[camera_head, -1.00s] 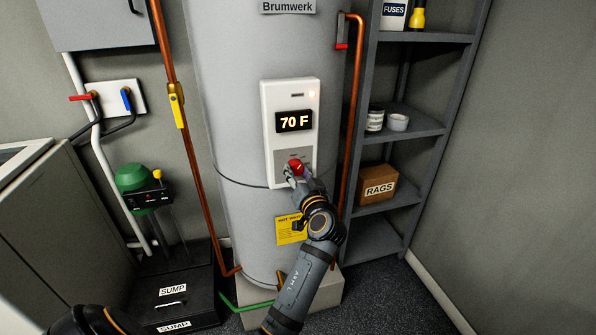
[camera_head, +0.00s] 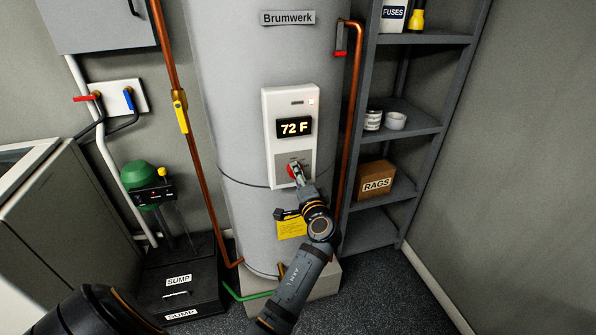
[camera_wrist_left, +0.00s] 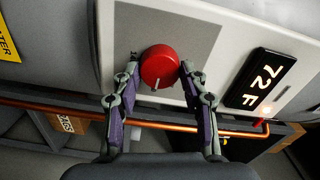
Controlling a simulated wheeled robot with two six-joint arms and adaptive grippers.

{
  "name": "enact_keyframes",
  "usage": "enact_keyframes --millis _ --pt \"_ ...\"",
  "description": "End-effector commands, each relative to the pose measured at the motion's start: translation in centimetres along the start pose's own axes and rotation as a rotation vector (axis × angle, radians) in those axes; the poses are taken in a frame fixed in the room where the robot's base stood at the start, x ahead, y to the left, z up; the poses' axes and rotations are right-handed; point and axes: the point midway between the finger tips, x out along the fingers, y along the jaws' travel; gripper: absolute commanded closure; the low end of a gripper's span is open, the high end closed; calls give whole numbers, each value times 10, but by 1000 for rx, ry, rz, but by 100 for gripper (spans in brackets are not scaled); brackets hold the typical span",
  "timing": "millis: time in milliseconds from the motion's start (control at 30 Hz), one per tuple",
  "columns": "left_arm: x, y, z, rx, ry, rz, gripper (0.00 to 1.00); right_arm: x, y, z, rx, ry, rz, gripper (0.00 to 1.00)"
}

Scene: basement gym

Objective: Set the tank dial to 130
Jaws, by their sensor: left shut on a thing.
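The white control panel (camera_head: 268,108) is on the front of the grey Brumwerk tank (camera_head: 235,70). Its display (camera_head: 294,127) reads 72 F. The red dial (camera_head: 291,172) is low on the panel, partly hidden by my left gripper (camera_head: 297,172). In the left wrist view the dial (camera_wrist_left: 160,62) is a round red knob with a pale pointer mark at its lower edge. My left gripper (camera_wrist_left: 161,70) has one finger on each side of the dial and is shut on it. The display (camera_wrist_left: 268,78) shows 72 F there too. My right gripper is not in view.
A copper pipe (camera_head: 350,120) runs along the tank's right side, beside a grey shelf (camera_head: 425,128) with a RAGS box (camera_head: 376,180). Another copper pipe (camera_head: 195,150) with a yellow-handled valve is on the left. A yellow label (camera_head: 292,229) sits below the panel, partly behind my arm.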

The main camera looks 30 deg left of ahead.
Motion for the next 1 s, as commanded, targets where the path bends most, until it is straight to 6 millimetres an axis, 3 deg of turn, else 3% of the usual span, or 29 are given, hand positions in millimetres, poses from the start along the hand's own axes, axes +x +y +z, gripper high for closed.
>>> enact_keyframes --millis 600,1000 --pt "0 -3 -1 543 1 0 88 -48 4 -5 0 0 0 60" --pt "0 -1 0 721 1 -1 88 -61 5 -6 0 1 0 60"
